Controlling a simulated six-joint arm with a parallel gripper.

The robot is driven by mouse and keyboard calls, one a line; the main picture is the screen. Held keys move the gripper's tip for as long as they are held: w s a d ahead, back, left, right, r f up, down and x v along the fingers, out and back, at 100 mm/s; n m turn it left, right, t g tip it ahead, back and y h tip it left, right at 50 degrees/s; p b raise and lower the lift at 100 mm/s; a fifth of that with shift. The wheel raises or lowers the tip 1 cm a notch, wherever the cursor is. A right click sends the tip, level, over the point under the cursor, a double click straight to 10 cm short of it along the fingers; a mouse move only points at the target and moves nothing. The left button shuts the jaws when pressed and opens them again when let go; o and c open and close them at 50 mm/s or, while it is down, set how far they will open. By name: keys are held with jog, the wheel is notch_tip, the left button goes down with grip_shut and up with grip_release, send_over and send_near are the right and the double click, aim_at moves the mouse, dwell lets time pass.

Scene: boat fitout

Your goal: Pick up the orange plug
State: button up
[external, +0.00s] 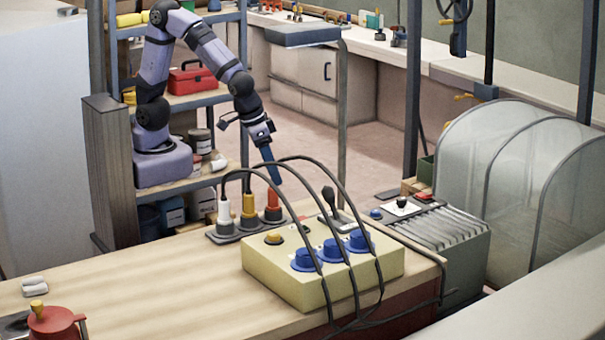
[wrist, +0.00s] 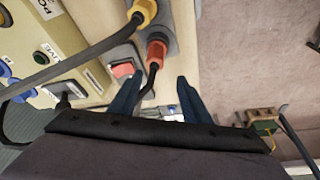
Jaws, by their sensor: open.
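The orange plug (external: 272,206) stands upright in the right end of a grey socket strip (external: 229,237) on the wooden bench. It also shows in the wrist view (wrist: 157,53), just beyond my fingertips, with its dark cable running back toward the space between my fingers. My gripper (external: 271,178) is above the orange plug in the external view, pointing down. In the wrist view my gripper (wrist: 158,87) is open, its two blue fingers spread, with no plug between them.
A yellow plug (external: 249,212) and a white plug (external: 225,213) stand left of the orange one. Black cables arch over a cream control box (external: 285,287) with blue sockets. A red switch (wrist: 122,69) lies close by. Open floor (wrist: 250,60) lies to the right.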

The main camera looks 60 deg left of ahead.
aim_at(273, 192)
jog(key=shift+s+f+p, duration=0.2)
jog(key=shift+s, duration=0.3)
jog(key=shift+s+f+p, duration=0.15)
jog(key=shift+s, duration=0.35)
jog(key=shift+p+x, duration=0.6)
jog(key=shift+x, duration=2.3)
jog(key=shift+s+d, duration=0.1)
jog(key=shift+d, duration=0.05)
grip_shut()
